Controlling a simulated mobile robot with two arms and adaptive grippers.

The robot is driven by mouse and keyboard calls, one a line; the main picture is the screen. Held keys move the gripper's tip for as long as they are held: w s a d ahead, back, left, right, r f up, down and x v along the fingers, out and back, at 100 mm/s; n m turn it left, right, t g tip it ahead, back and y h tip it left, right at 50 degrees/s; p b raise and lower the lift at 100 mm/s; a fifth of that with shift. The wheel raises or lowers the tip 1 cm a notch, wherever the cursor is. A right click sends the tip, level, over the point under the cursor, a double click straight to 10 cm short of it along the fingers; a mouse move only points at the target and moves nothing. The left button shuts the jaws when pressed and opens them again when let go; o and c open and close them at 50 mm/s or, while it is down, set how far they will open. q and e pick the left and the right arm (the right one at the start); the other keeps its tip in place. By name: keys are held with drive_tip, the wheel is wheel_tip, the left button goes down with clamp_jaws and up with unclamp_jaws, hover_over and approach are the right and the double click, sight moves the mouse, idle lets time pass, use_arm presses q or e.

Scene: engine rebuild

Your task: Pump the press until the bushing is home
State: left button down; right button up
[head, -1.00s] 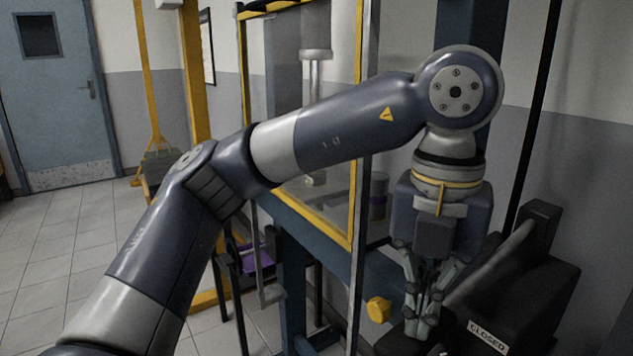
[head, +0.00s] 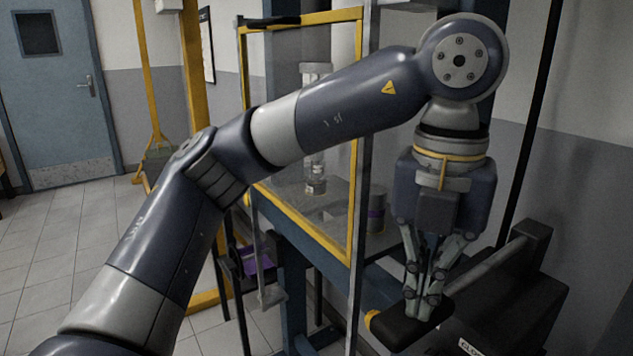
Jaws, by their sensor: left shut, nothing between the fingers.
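The press (head: 285,215) stands in the middle, with a yellow-framed clear guard (head: 352,130). A pale ram (head: 316,72) shows behind the guard, partly hidden by my left arm. A small metal piece (head: 316,186) shows lower down; I cannot tell whether it is the bushing or how it is seated. The black pump (head: 510,300) is at the lower right, with a flat black lever end (head: 400,325). My left gripper (head: 420,312) points down, shut and empty, its tips at the lever end's top and seemingly touching it. My right gripper is not in view.
A yellow knob (head: 370,319) is partly hidden behind the lever end. A partly cut-off label (head: 474,348) is on the pump. Open tiled floor (head: 50,260) lies left, towards a blue door (head: 60,120).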

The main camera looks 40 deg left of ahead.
use_arm(q)
wheel_tip(320, 180, up, 9)
drive_tip(key=p, duration=0.7)
drive_tip(key=shift+r, duration=0.2)
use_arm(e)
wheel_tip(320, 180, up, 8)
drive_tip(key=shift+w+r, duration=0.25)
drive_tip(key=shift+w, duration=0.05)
use_arm(q)
drive_tip(key=shift+f, duration=0.15)
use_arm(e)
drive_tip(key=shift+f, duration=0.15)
